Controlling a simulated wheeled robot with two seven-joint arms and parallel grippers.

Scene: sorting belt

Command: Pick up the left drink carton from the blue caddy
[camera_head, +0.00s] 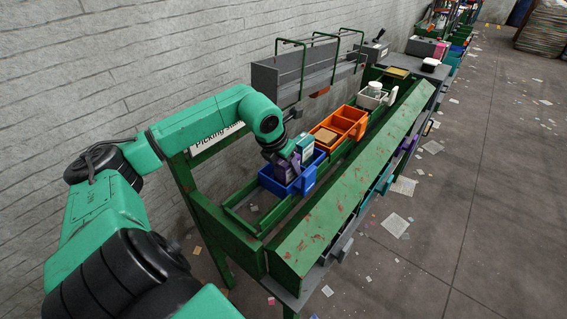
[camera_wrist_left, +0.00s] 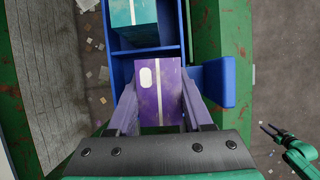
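The blue caddy (camera_head: 269,184) stands on the green rack in the head view, and its rim also shows in the left wrist view (camera_wrist_left: 214,83). A purple carton (camera_wrist_left: 160,95) with a white oval and a pale stripe sits upright in it; its side shows in the head view (camera_head: 282,172). A teal carton (camera_wrist_left: 132,12) stands beyond it, also in the caddy. My left gripper (camera_wrist_left: 160,100) is at the purple carton, one finger against each side, with no clear gap. My right gripper (camera_wrist_left: 269,130) shows small at the right of the wrist view, its fingers apart and empty.
An orange bin (camera_head: 341,124) with a tan box stands behind the caddy, and a white bin (camera_head: 372,101) lies farther along the rack. A green slanted rail (camera_head: 340,200) runs along the right. A grey shelf unit (camera_head: 300,72) is above, by the wall.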

